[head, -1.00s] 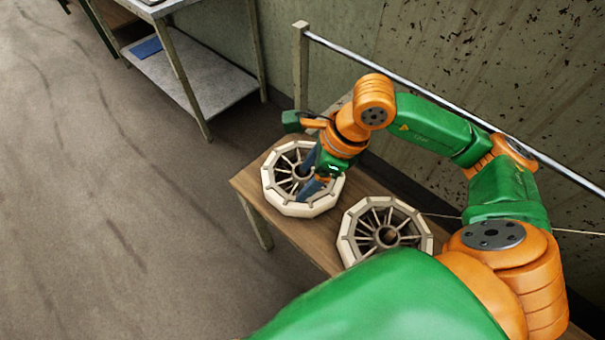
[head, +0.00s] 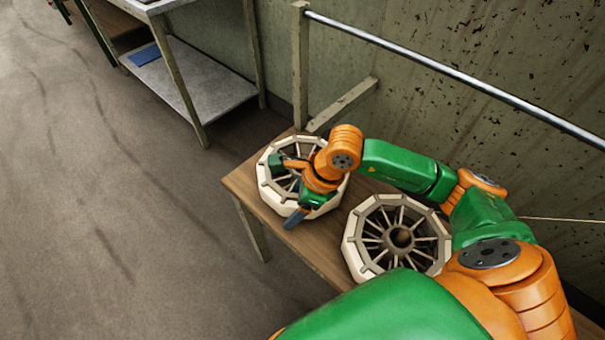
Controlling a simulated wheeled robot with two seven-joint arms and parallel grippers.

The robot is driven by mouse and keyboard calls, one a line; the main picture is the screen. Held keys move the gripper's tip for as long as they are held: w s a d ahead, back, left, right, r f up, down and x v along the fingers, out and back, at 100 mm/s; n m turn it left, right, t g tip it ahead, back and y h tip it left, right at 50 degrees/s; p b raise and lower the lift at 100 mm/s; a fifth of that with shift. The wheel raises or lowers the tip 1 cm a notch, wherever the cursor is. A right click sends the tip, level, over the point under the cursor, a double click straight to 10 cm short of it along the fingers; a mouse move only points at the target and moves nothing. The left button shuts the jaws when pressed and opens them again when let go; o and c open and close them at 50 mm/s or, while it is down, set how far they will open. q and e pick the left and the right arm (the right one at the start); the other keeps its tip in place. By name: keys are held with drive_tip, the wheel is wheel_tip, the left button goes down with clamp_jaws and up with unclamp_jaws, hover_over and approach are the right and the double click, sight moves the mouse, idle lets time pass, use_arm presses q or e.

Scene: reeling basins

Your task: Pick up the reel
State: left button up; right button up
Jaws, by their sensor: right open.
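Two pale, many-sided spoked reels lie flat on a narrow wooden bench (head: 240,189). The far reel (head: 268,190) is partly covered by my right wrist and gripper. The nearer reel (head: 352,246) shows its hub and spokes, with its lower edge cut off by my arm. My right gripper (head: 298,212) is open at the front rim of the far reel. One blue-grey finger shows beside that rim; the other is hidden, and I cannot tell whether either touches the reel. My left gripper is not in view.
A metal rail (head: 440,67) on a post (head: 300,70) runs along the stained wall behind the bench. A grey shelf table (head: 200,85) with a blue item (head: 145,55) stands at the upper left. The floor on the left is clear.

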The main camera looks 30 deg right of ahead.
clamp_jaws()
drive_tip(key=shift+r, duration=0.15)
idle(0.4)
